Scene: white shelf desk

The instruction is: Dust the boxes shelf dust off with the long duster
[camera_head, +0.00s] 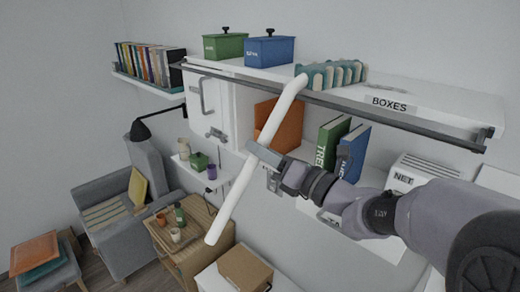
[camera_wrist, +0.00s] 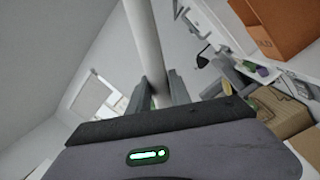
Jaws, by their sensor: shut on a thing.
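The long duster has a thick white handle (camera_head: 240,190) and a teal-and-cream ribbed head (camera_head: 335,74). My gripper (camera_head: 264,160) is shut on the middle of the handle, which slants up to the right. In the wrist view the handle (camera_wrist: 148,40) runs up from between the fingers (camera_wrist: 160,95). The head is at the top of the boxes shelf (camera_head: 430,107), right of the blue box; it appears to rest on the surface, but exact contact is unclear. A green box (camera_head: 225,46) and a blue box (camera_head: 270,51) stand on the shelf.
A dark rail (camera_head: 330,104) runs along the shelf front, with the handle passing before it. Below are an orange box (camera_head: 280,125), green and blue binders (camera_head: 352,153) and a white cabinet (camera_head: 205,95).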

